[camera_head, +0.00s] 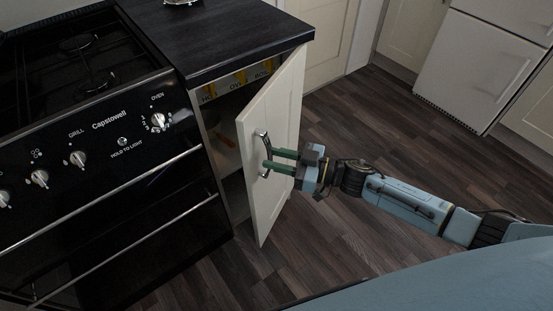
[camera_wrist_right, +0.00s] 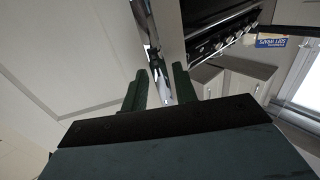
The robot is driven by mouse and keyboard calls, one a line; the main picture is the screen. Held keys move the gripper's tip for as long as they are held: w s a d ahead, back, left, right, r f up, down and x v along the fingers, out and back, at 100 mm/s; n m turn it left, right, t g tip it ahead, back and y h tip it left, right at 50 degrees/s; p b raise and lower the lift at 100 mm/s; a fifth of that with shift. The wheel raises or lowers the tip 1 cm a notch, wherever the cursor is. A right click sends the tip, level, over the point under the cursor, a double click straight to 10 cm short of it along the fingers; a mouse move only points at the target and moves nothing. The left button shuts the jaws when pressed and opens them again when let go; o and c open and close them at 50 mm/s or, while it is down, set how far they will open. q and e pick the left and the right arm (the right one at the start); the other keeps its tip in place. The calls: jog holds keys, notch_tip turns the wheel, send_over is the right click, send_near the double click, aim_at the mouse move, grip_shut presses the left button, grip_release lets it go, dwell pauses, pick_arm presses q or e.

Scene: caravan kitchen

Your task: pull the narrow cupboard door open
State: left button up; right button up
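The narrow cupboard door (camera_head: 272,112) is a cream panel beside the oven. It stands partly open, swung out from the cabinet, with the dark interior showing behind it. Its curved metal handle (camera_head: 262,139) is on the edge away from the hinge and also shows in the right wrist view (camera_wrist_right: 155,62). My right gripper (camera_head: 268,160) is at the handle, its two green fingers apart. In the right wrist view the handle lies between and beyond the fingertips (camera_wrist_right: 158,80); I cannot tell whether they touch it. My left gripper is not in view.
The black oven (camera_head: 110,210) with its long rails stands directly left of the cupboard. A dark worktop (camera_head: 215,35) is above it. Boxes with lettering (camera_head: 237,79) show inside the cupboard. The wooden floor (camera_head: 385,120) to the right is clear, with a white fridge (camera_head: 470,65) at the back.

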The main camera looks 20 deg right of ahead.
jog(key=shift+a, duration=0.1)
grip_shut()
dwell(0.4)
